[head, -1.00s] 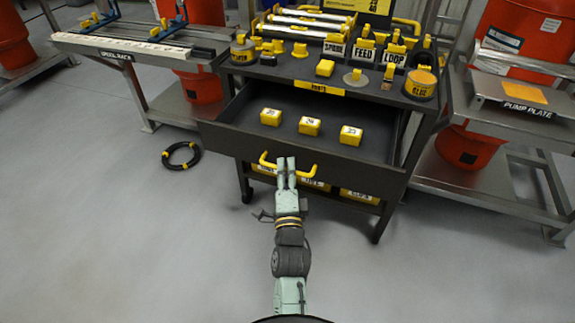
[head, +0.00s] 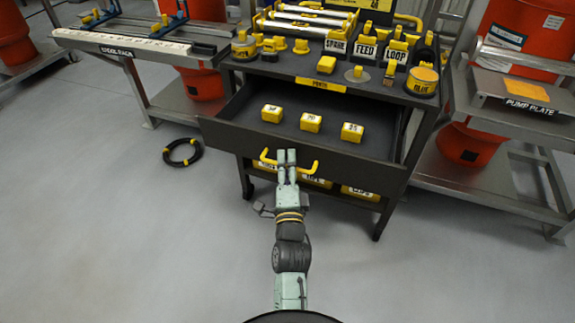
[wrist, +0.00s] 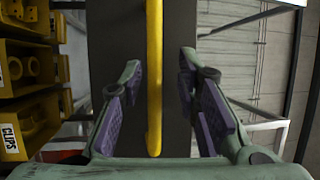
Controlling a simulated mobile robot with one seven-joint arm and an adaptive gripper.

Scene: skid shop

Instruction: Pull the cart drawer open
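The cart drawer (head: 220,128) is pulled out from the dark cart, and its inside shows. Several small yellow boxes lie in it, one of them at the left (head: 271,113). A yellow bar handle (head: 308,170) is on the drawer front. My gripper (head: 286,156) is at the left-middle part of the handle. In the wrist view, the handle (wrist: 154,80) runs between the two fingers of my gripper (wrist: 157,90). Gaps show on both sides, so the fingers are open around the bar and not clamped on it. The drawer front (wrist: 115,30) is behind the bar.
The cart top (head: 290,70) carries yellow-labelled parts. Yellow bins (head: 360,192) sit on its lower shelf. Steel tables with red drums (head: 470,140) stand on both sides. A black cable coil (head: 182,152) lies on the floor at left. The floor in front is clear.

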